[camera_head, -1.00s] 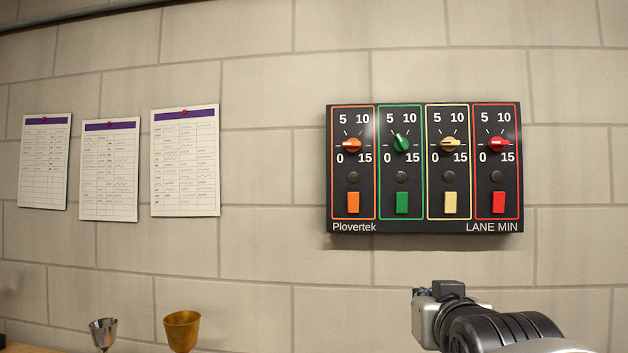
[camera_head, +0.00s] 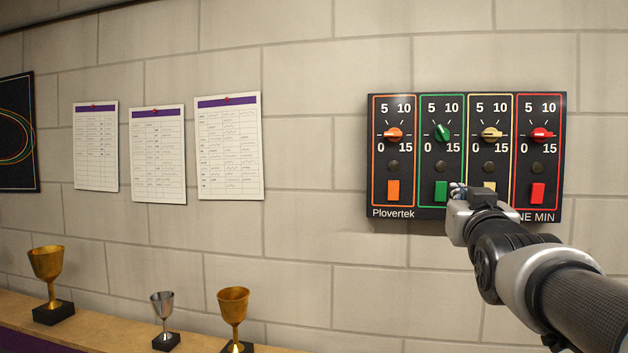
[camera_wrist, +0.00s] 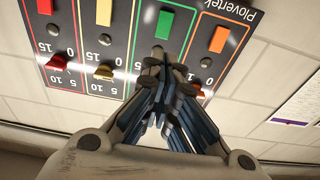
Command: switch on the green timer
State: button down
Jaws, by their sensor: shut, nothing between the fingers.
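The timer panel (camera_head: 405,212) is a black box on the wall with orange, green, yellow and red columns. Each column has a knob, a dark lamp and a rocker switch. The green timer's knob (camera_head: 442,132) is turned to the upper left, its lamp (camera_head: 441,166) looks dark, and its green switch (camera_head: 440,191) is below. My gripper (camera_head: 457,188) is shut and empty, just right of the green switch in the head view. In the wrist view, which is upside down, the green switch (camera_wrist: 164,24) shows beyond my fingertips (camera_wrist: 160,68); they cover the green knob. Contact cannot be told.
The orange switch (camera_head: 393,190) and partly hidden yellow switch (camera_head: 489,185) flank the green one. The red switch (camera_head: 538,192) is farther right. Paper sheets (camera_head: 229,150) hang left; cups such as the gold one (camera_head: 233,303) stand on a ledge below.

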jog(key=p, duration=0.5)
send_near(441, 178)
jog(key=x, duration=0.5)
jog(key=shift+w+f, duration=0.1)
jog(key=shift+w, duration=0.15)
jog(key=shift+w+d+b, duration=0.15)
jog(key=shift+w+b, duration=0.2)
jog(key=shift+b, duration=0.15)
jog(key=shift+s, duration=0.1)
